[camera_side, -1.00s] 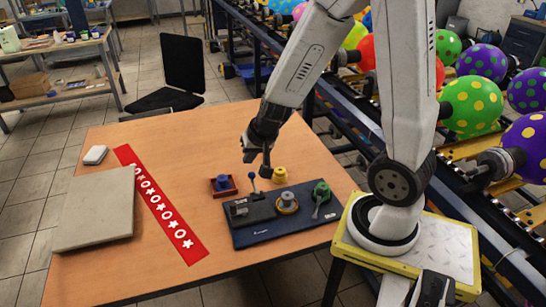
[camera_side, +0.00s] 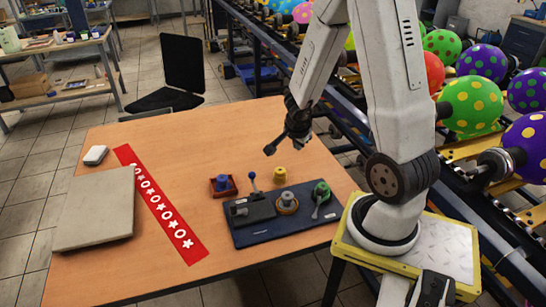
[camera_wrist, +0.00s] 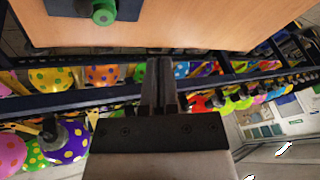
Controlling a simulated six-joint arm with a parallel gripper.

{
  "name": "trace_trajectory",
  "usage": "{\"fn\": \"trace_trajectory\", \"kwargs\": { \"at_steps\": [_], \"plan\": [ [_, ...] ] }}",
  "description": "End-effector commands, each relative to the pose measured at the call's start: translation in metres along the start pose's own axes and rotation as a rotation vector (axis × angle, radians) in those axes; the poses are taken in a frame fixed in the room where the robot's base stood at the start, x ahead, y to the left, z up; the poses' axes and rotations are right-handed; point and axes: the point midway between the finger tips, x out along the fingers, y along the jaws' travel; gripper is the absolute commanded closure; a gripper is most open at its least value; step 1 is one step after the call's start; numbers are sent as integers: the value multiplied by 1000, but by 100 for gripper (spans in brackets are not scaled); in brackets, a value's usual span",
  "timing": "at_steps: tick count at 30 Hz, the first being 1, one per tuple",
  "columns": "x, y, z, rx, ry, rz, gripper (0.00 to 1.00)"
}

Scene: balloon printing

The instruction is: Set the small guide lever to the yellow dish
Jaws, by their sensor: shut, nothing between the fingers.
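The small guide lever with a blue ball knob (camera_side: 252,177) stands up from a dark block on the dark blue board (camera_side: 265,234) in the side view. A small yellow round piece (camera_side: 280,174) sits on the table behind the board; I cannot tell if it is a dish. A red square dish (camera_side: 223,192) with a blue piece (camera_side: 222,181) in it is left of the lever. My gripper (camera_side: 269,150) is shut and empty, above and behind the board, apart from everything. The wrist view shows its closed fingers (camera_wrist: 158,78).
The board also carries a grey-tan round dial (camera_side: 287,205) and a green-knobbed lever (camera_side: 321,190), whose knob shows in the wrist view (camera_wrist: 104,12). A red patterned strip (camera_side: 165,208) and a grey slab (camera_side: 95,210) lie left. A balloon conveyor (camera_side: 470,195) runs behind.

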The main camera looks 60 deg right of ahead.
Motion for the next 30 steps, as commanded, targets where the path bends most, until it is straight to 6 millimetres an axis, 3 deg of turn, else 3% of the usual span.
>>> {"fn": "trace_trajectory", "kwargs": {
  "at_steps": [9, 18, 30],
  "plan": [
    [20, 47, -30, 289, 57, 213, 100],
    [28, 87, -39, 515, 74, 399, 100],
    [29, 101, -39, 598, 72, 471, 100]
  ]
}}
